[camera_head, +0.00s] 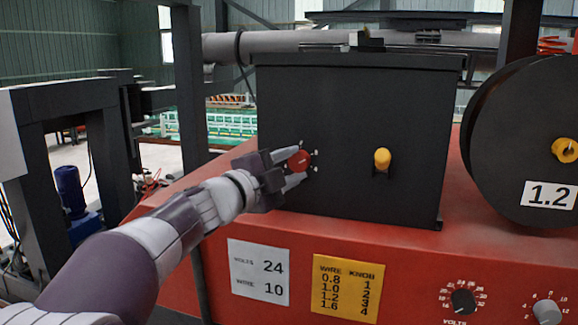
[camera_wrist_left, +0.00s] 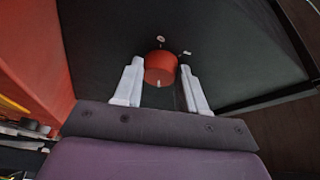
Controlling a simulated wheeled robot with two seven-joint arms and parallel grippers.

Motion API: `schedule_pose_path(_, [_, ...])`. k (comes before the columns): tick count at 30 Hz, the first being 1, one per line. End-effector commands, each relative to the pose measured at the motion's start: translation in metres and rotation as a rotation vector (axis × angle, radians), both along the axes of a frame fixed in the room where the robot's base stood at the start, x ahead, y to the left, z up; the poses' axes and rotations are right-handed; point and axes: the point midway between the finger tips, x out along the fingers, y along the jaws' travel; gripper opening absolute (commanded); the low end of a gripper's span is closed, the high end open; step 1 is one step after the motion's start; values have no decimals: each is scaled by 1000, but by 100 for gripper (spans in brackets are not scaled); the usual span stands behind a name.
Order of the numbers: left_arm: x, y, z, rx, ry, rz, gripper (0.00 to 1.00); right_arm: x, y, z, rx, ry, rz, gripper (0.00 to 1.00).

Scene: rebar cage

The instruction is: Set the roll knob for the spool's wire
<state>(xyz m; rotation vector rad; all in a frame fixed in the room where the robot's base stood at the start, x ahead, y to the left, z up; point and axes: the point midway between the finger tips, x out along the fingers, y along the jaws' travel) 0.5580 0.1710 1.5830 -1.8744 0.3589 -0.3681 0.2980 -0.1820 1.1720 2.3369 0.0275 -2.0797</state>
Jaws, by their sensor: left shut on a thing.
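The red roll knob (camera_head: 299,161) is on the front of the dark box (camera_head: 350,110), with small white marks around it. A short light line shows on its face, but the setting it points to is too small to read. My left gripper (camera_head: 291,168) is shut on this knob, one finger on each side. In the left wrist view the red knob (camera_wrist_left: 160,68) sits between the two pale fingers of my left gripper (camera_wrist_left: 161,80). The black wire spool (camera_head: 510,130) at the right bears a label (camera_head: 549,195) reading 1.2. My right gripper is out of view.
A yellow knob (camera_head: 382,160) sits right of the red one. A yellow chart (camera_head: 347,288) pairs wire 0.8, 1.0, 1.2, 1.6 with knob 1, 2, 3, 4. A white card (camera_head: 258,272) reads volts 24, wire 10. Black (camera_head: 463,301) and grey (camera_head: 547,312) dials sit lower right.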

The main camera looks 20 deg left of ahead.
Motion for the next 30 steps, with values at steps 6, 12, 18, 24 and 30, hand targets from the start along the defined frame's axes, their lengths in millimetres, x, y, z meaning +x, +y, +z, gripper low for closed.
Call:
schedule_pose_path(6, [1, -1, -5, 1, 8, -3, 66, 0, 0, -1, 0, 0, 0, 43])
schedule_pose_path(12, [0, 0, -3, 0, 5, -2, 66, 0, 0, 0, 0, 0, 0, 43])
schedule_pose_path(18, [-10, 5, -4, -1, 1, 1, 66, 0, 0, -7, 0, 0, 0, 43])
schedule_pose_path(24, [-54, 25, -11, 1, 0, 5, 66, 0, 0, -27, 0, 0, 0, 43])
schedule_pose_path(30, [-97, 45, -14, 1, 3, 4, 66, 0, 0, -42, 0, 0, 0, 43])
